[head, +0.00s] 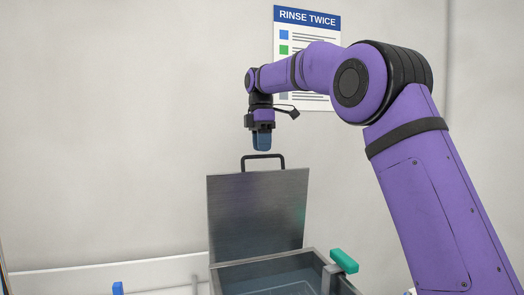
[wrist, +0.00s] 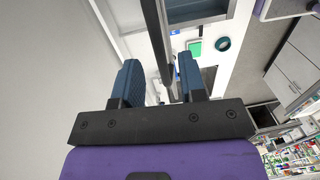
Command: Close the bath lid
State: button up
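The bath (head: 285,272) is a grey metal tank with its lid (head: 258,215) standing open, roughly upright, at its back edge. A black handle (head: 263,158) sticks up from the lid's top edge. My gripper (head: 262,147) points down just above the handle, with a small gap in the head view. In the wrist view my gripper (wrist: 160,62) has its two blue fingers spread apart, with nothing seen held between them. The lid (wrist: 157,35) shows there as a dark narrow strip running toward the gap between the fingers. Part of the bath (wrist: 197,17) is beyond it.
A teal block (head: 344,260) sits at the bath's right rim. A wall with a "RINSE TWICE" sign (head: 307,30) stands behind. A small blue object (head: 118,288) is at the lower left. Shelves with bottles (wrist: 295,158) show in the wrist view.

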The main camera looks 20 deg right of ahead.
jog(key=shift+s+f, duration=0.1)
jog(key=shift+f, duration=0.75)
grip_shut()
jog(key=shift+s, duration=0.1)
